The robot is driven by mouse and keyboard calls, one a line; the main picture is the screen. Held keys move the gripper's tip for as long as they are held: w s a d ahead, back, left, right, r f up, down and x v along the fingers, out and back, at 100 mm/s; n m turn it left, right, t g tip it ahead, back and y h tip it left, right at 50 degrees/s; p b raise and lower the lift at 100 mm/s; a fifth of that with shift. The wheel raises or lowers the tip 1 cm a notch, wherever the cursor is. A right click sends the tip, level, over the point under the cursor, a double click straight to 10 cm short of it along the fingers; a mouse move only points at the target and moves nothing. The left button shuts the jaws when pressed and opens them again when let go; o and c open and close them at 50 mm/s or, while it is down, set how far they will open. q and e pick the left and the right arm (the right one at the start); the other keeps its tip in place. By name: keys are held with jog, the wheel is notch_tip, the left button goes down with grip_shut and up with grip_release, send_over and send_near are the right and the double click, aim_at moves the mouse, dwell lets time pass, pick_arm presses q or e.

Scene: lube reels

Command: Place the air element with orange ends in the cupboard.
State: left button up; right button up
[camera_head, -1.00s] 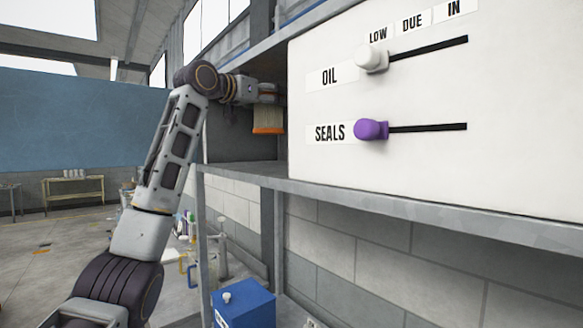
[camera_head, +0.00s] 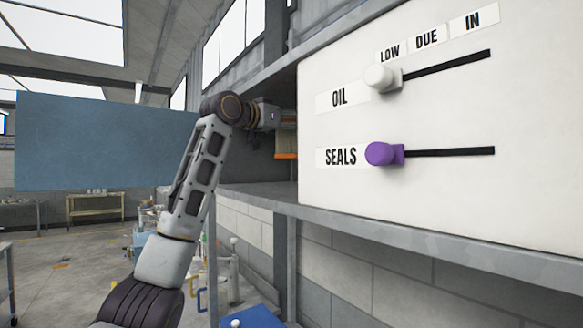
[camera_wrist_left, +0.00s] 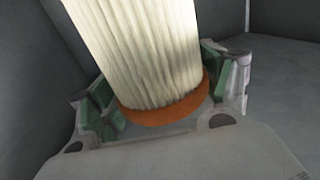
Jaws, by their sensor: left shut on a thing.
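The air element (camera_head: 286,142) is pale and pleated, with an orange end at its bottom in the head view. It is upright inside the open grey cupboard bay (camera_head: 243,165), above the shelf floor, partly hidden by the white panel's edge. My left gripper (camera_wrist_left: 165,100) is shut on the element, with green-padded fingers either side near an orange end (camera_wrist_left: 168,112). In the wrist view the pleated body (camera_wrist_left: 140,45) runs up out of frame, so its other end is hidden there. My right gripper is not in view.
A white panel (camera_head: 435,190) with OIL and SEALS sliders stands right of the bay. The white knob (camera_head: 382,77) and purple knob (camera_head: 382,153) stick out. A metal shelf edge (camera_head: 400,240) runs below. Grey walls (camera_wrist_left: 275,60) surround the gripper.

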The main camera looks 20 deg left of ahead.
aim_at(289, 156)
pick_arm(q)
jog(key=shift+a+f, duration=0.1)
jog(key=shift+f, duration=2.3)
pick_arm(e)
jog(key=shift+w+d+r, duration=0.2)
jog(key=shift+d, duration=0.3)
pick_arm(q)
jog(key=shift+f, duration=0.1)
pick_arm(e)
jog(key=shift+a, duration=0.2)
pick_arm(q)
jog(key=shift+f, duration=0.2)
jog(key=shift+f+p, duration=0.4)
jog(key=shift+f, duration=1.35)
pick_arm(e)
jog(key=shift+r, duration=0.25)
pick_arm(q)
jog(key=shift+f, duration=0.15)
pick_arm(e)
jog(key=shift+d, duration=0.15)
